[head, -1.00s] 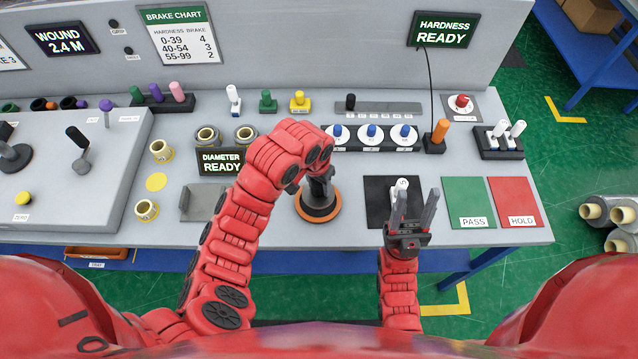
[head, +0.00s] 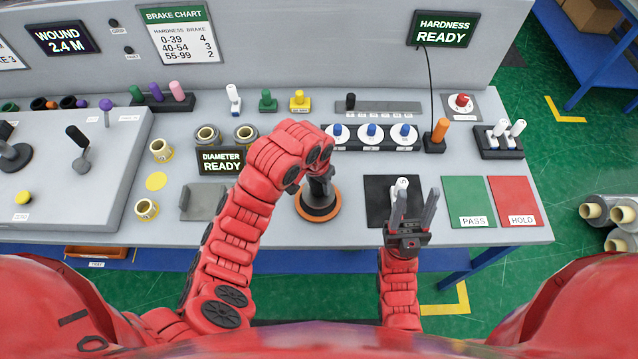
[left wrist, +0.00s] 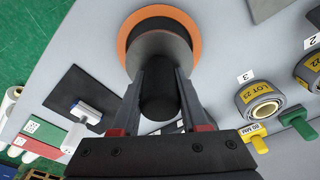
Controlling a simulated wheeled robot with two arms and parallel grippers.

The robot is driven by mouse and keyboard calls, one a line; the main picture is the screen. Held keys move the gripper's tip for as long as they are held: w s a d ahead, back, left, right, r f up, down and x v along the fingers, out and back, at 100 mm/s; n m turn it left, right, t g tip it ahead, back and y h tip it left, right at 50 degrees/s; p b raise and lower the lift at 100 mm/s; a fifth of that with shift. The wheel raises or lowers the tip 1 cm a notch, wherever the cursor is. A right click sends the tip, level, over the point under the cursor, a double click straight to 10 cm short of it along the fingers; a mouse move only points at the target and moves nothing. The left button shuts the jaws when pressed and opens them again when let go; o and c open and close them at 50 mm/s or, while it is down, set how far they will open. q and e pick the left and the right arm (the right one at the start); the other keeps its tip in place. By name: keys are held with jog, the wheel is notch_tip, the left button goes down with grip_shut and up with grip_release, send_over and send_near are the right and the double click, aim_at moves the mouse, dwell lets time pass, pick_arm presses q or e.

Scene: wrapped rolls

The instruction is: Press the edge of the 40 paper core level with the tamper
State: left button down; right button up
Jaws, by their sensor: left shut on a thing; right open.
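The tamper (head: 318,205) is a dark round tool with an upright handle, standing on an orange ring on the bench. My left gripper (head: 316,172) is shut on its handle from above. In the left wrist view the tamper's grey disc (left wrist: 158,55) and dark handle (left wrist: 158,100) show between my left fingers (left wrist: 158,88), with the orange ring (left wrist: 126,38) around its base. Short tan cores (head: 161,150) (head: 146,209) stand on yellow spots at the left; I cannot read which is the 40 core. My right gripper (head: 418,205) is open and empty above a black pad.
Grey wrapped rolls (head: 207,137) (head: 245,135) stand behind the DIAMETER READY display (head: 221,162). A white-handled tool lies on the black pad (head: 376,203). Green PASS (head: 470,195) and red HOLD (head: 515,195) pads are at right. A raised grey panel (head: 75,185) fills the left.

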dwell(0.5)
pick_arm(q)
jog(key=shift+r+p, duration=0.75)
jog(key=shift+p, duration=0.15)
notch_tip(320, 180, up, 7)
jog(key=p, duration=0.7)
jog(key=shift+f, duration=0.3)
notch_tip(320, 180, up, 3)
jog(key=shift+w+f+p, duration=0.1)
jog(key=shift+f+p, duration=0.1)
jog(key=shift+p, duration=0.45)
jog(key=shift+r, duration=1.2)
